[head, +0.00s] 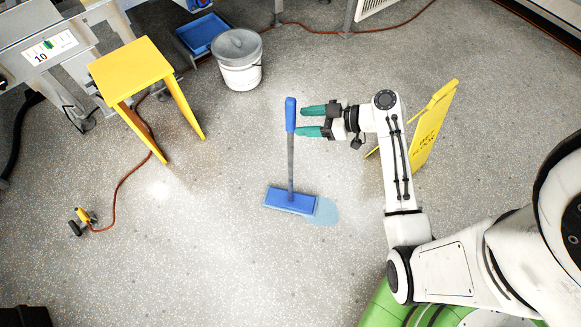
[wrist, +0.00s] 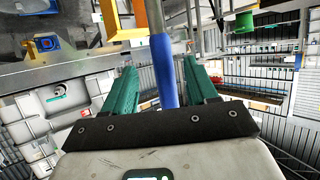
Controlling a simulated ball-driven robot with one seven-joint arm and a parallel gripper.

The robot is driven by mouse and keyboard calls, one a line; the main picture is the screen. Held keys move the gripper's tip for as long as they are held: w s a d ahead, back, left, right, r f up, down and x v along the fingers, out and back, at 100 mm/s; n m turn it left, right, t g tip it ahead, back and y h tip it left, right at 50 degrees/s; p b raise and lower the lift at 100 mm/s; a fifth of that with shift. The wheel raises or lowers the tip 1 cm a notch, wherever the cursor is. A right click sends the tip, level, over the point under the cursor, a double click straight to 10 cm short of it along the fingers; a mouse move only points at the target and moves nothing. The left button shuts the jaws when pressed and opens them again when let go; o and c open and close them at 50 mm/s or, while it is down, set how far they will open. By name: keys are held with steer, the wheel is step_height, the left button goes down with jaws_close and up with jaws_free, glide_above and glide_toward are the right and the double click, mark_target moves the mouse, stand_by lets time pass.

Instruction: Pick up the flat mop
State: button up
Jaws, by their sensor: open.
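The flat mop stands upright on the grey floor in the head view, with a blue flat head (head: 291,200), a grey pole and a blue grip (head: 290,115) at its top. My gripper (head: 306,121) is open, its two teal fingers pointing left with their tips just right of the blue grip. In the wrist view the blue grip (wrist: 165,72) shows in the gap between the teal fingers (wrist: 160,82). I see no finger pressing on it. How deep the grip sits between the fingers is hard to tell.
A light blue puddle (head: 326,211) lies beside the mop head. A yellow wet-floor sign (head: 432,128) stands right, close behind my arm. A yellow stool (head: 132,68), a lidded white bucket (head: 239,72) and a blue tray (head: 203,33) are at the upper left.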

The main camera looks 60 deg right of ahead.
steer(key=x, duration=0.6)
steer(key=shift+w+a+r, duration=0.2)
steer(key=shift+w+a, duration=0.1)
steer(key=shift+a, duration=0.05)
steer(key=shift+c, duration=0.2)
jaws_close()
stand_by(0.9)
steer(key=shift+r, duration=0.15)
